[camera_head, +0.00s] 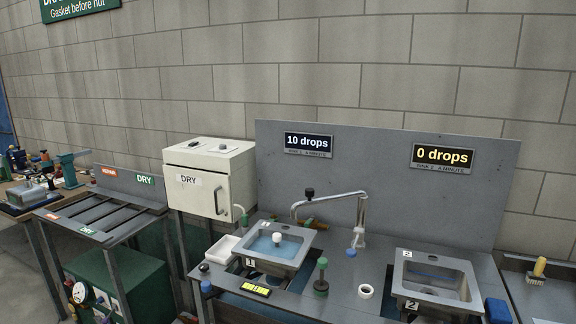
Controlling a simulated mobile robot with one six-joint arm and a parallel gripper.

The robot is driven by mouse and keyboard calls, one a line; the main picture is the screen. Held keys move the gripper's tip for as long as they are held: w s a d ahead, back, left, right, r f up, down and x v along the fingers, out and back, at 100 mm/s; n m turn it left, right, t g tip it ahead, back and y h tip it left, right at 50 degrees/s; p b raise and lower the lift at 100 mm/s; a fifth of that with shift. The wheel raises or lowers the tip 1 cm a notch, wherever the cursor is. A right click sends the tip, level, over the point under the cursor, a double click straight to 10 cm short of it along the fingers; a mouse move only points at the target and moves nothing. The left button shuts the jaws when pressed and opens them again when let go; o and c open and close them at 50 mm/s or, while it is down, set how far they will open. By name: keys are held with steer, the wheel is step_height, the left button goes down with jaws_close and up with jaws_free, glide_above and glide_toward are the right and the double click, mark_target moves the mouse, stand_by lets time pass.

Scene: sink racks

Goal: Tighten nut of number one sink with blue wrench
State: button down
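The number one sink (297,257) is a grey basin with a "1" label on its front, tilted in view, with blue water and a white round piece (277,238) in it. The display (308,145) above it reads "10 drops". The nut is not visible; the underside of the sink is mostly hidden. I cannot make out a blue wrench for certain. The number two sink (397,284) stands to the right, with a "2" label, under a display (443,155) reading "0 drops". My gripper is not in view.
A curved faucet (330,197) stands behind the first sink. A green-and-black knobbed post (321,277) and a white ring (365,291) are between the sinks. A "DRY" cabinet (211,168), a slatted rack (108,213) and a cluttered tool bench (12,186) are left.

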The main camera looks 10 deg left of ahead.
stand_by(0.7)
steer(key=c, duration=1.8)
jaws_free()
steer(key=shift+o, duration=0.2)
